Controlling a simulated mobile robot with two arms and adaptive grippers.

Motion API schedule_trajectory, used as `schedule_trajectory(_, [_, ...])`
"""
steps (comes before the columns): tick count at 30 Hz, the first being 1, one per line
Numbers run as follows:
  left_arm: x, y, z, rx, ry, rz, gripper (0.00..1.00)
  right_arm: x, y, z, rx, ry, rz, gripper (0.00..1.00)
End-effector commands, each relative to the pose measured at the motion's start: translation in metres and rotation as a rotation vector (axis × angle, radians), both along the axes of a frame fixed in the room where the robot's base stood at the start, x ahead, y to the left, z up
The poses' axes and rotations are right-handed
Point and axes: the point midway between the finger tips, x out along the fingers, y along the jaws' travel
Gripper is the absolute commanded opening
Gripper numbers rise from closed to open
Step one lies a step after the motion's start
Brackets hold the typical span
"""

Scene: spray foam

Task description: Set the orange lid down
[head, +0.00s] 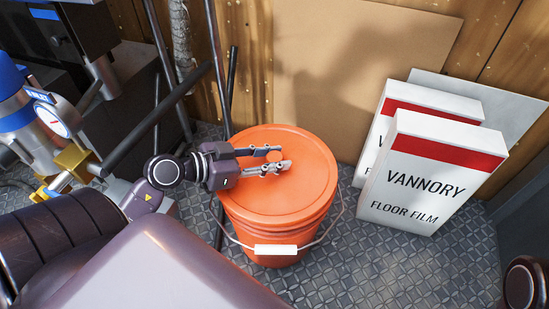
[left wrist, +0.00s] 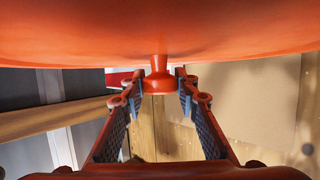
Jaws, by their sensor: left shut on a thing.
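The orange lid (head: 303,192) is level over the top of the orange bucket (head: 300,228). I cannot tell from the head view whether it touches the rim all round. My left gripper (head: 283,157) reaches in from the left, low over the lid's top, with its fingers on either side of the lid's small knob. In the left wrist view the lid (left wrist: 160,30) fills the top of the picture, and its knob (left wrist: 158,82) sits between the two fingertips (left wrist: 159,88). The gripper is shut on this knob. My right gripper is not in view.
Two white boxes with red bands, one in front (head: 425,190), stand right of the bucket. A cardboard sheet (head: 350,70) leans on the wooden wall behind. The bucket's wire handle with a white grip (head: 276,249) hangs in front. Dark pipes (head: 160,120) and a gauge (head: 52,119) are at left.

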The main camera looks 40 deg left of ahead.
Motion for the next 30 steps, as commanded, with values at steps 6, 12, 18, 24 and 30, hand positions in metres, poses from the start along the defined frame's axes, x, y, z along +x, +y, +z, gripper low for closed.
schedule_trajectory(6, [0.000,0.000,0.001,0.000,-0.002,0.000,0.00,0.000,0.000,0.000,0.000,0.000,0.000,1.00])
schedule_trajectory(12, [0.000,0.000,-0.002,-0.001,0.000,0.000,0.00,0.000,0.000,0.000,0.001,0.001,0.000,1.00])
schedule_trajectory(18, [0.000,0.000,-0.006,-0.001,0.000,0.000,0.00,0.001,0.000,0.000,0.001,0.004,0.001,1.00])
schedule_trajectory(24, [0.000,0.000,-0.010,-0.002,-0.001,-0.001,0.00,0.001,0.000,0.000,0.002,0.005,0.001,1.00])
schedule_trajectory(30, [0.000,0.000,-0.012,-0.001,-0.002,-0.001,0.38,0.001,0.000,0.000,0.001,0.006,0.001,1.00])
